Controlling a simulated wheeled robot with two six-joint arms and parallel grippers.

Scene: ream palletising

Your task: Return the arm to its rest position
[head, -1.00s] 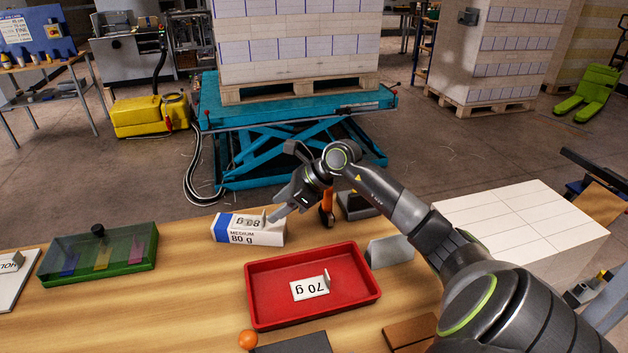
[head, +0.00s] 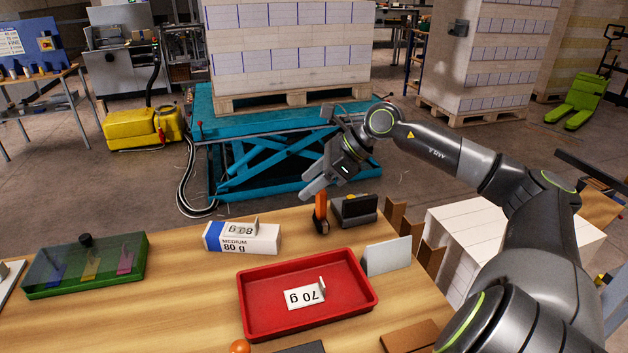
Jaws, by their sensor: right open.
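My right gripper (head: 322,180) is raised in the air beyond the far edge of the bench, above and behind an orange-handled tool. Its jaws are open and hold nothing. The right arm comes in from the right side, bent at the elbow. A white and blue ream box marked "MEDIUM 80 g" (head: 231,241) lies on the bench, with an 80 g card (head: 242,229) on top, apart from the gripper. My left gripper is not in view.
A green clear-lidded box (head: 85,265) is at left. An orange-handled tool (head: 321,212), a dark block (head: 354,210) and a grey plate (head: 388,256) stand near the gripper. A teal lift table (head: 230,128) is behind.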

